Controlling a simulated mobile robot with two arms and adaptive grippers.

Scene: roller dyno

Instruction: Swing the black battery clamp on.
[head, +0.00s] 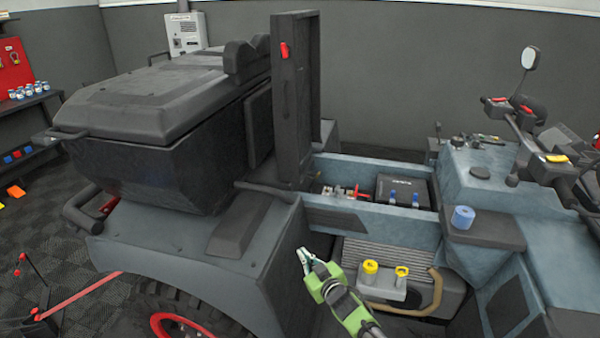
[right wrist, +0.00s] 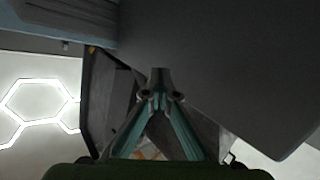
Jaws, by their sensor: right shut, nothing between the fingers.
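An open compartment (head: 455,222) in the grey-blue vehicle body holds a black box (head: 403,188) that looks like the battery, with two small blue parts at its front. Left of it are a red part (head: 352,192) and small silver metal parts (head: 327,191). I cannot tell the black clamp apart from these dark parts. My right gripper (head: 304,257), on a green wrist, is below and in front of the compartment, apart from it. It is shut and empty; its fingertips meet in the right wrist view (right wrist: 160,84). My left gripper is not in view.
A tall dark raised panel (head: 296,100) stands left of the compartment. Two yellow caps (head: 371,267) sit on a grey block near my right wrist. A blue roll (head: 463,217) stands on a ledge at right. A handlebar with mirror (head: 529,58) rises at far right.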

